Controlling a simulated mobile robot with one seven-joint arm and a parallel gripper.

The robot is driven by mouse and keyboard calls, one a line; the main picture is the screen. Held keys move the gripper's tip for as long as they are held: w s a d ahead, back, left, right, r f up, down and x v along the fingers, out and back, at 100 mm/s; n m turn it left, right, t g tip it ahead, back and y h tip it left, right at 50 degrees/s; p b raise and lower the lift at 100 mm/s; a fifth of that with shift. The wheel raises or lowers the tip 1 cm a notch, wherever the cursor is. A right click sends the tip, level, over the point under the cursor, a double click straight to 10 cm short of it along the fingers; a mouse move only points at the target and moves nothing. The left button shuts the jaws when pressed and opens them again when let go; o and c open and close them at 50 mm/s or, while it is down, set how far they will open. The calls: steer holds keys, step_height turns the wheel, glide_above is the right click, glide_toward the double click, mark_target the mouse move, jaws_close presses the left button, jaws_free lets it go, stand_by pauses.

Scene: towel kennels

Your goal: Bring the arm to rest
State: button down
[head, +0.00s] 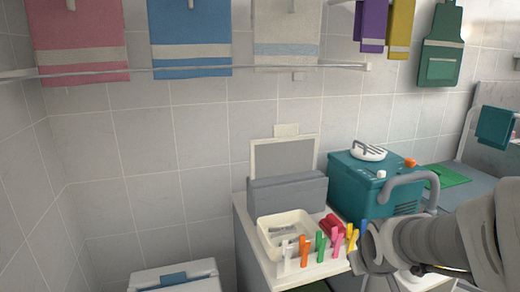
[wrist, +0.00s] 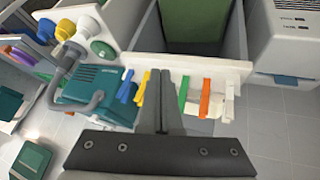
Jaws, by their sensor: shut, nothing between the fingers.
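My gripper (wrist: 162,78) shows in the wrist view with its two dark fingers together, shut and empty. Its fingers overlap the row of coloured clips in that view; I cannot tell the gap between them. My arm (head: 440,245) reaches in from the lower right of the head view, in front of the counter's right part. The fingers cannot be made out there. The clips stand along the counter's front edge, among them an orange clip (head: 304,250), a green clip (head: 320,246) and a pink clip (head: 337,245).
A white bin (head: 150,280) stands lower left. The wall between is bare.

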steer(key=s+a+r+m+g+y, duration=0.1)
steer(key=s+a+r, duration=0.3)
steer(key=s, duration=0.4)
steer(key=s+a+r, duration=0.3)
steer(key=s+r, duration=0.1)
steer(key=s, duration=0.3)
step_height(320, 180, up, 24)
steer(key=p, duration=2.4)
steer(key=shift+s+a+f+y, duration=0.15)
steer(key=shift+s+y, duration=0.15)
